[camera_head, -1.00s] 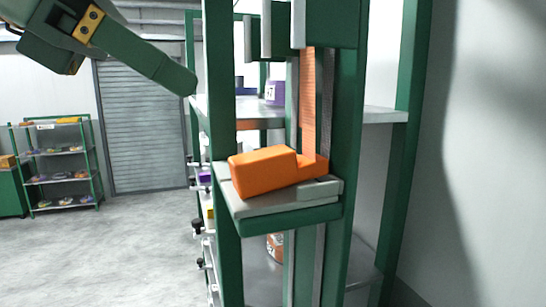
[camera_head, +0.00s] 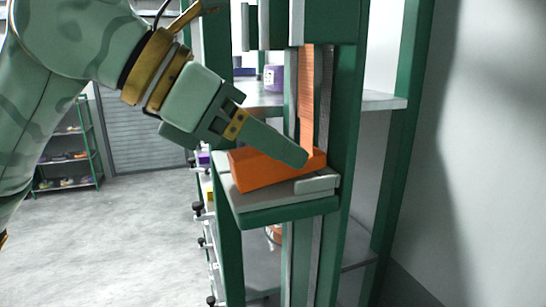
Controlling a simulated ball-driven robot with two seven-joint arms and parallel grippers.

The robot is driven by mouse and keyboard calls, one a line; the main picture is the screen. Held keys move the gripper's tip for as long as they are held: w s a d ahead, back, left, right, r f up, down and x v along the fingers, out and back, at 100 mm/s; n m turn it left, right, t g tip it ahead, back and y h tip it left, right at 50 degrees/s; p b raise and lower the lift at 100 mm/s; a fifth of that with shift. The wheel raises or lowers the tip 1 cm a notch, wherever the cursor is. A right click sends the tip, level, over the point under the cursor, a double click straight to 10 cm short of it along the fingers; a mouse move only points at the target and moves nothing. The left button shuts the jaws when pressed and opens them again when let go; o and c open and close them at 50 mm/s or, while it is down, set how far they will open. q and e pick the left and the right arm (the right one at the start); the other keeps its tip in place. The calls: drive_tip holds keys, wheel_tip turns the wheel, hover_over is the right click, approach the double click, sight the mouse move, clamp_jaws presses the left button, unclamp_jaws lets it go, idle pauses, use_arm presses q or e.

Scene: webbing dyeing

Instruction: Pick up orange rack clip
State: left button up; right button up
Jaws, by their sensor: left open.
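The orange rack clip (camera_head: 262,174) is a blocky orange piece. It sits on a small grey and green shelf (camera_head: 285,215) at the front of the green rack. An orange webbing strip (camera_head: 307,95) runs up the rack from its right end. My left gripper (camera_head: 303,157) reaches in from the left, with a long green finger across the top of the clip. It is open. The finger hides part of the clip, and the second finger is not clearly visible. I cannot tell whether the finger touches the clip. My right gripper is not in view.
Green rack posts (camera_head: 347,130) stand close on both sides of the small shelf. A purple item (camera_head: 273,78) is on a rack shelf behind. Black knobs (camera_head: 197,207) stick out on the rack's left side. Open floor (camera_head: 110,245) lies to the left.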

use_arm(q)
drive_tip(key=c, duration=1.2)
drive_tip(key=shift+o, duration=0.2)
